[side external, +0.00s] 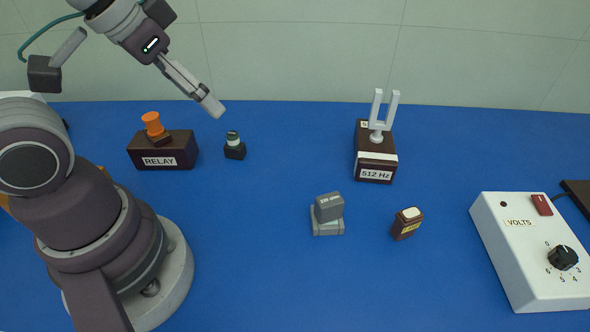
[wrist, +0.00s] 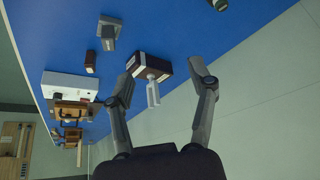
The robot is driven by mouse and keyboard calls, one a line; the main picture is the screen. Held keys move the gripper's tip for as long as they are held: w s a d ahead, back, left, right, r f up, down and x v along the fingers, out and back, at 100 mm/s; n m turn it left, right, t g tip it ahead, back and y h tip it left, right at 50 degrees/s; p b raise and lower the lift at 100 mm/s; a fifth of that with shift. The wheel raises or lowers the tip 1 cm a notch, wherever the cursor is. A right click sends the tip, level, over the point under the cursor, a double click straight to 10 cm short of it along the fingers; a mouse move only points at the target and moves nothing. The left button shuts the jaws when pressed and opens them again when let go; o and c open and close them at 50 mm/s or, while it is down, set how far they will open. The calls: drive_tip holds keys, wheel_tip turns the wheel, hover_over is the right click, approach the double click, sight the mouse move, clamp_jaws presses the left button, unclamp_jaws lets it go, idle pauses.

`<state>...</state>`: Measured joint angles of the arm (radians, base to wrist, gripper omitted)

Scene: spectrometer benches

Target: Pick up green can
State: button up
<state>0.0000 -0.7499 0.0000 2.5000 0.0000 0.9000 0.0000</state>
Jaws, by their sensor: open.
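A small can with a white band and a dark greenish top (side external: 233,137) stands upright on or in a small dark block (side external: 235,152), right of the relay box. It is the only thing that looks like a green can, and its colour is hard to make out. A greenish thing cut off at the top edge of the wrist view (wrist: 219,4) may be the same can. My gripper (side external: 212,104) is raised above and left of the can in the side view, apart from it. In the wrist view (wrist: 162,72) its two fingers are spread and empty.
The relay box (side external: 145,161) with an orange knob stands left of the can. Blue bench between is clear.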

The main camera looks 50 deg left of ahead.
drive_tip(key=w+a+f+n+g, duration=0.1)
drive_tip(key=w+a+n+g, duration=0.2)
drive_tip(key=w+a+n, duration=0.4)
drive_tip(key=n+g, duration=0.3)
drive_tip(key=n, duration=0.6)
hover_over(232, 133)
wheel_tip(232, 133, down, 7)
drive_tip(key=shift+s+a+f, duration=0.15)
drive_tip(key=shift+f, duration=0.05)
drive_tip(key=f, duration=0.9)
drive_tip(key=shift+d+f, duration=0.2)
drive_tip(key=shift+f, duration=0.1)
drive_tip(key=shift+c, duration=0.3)
clamp_jaws()
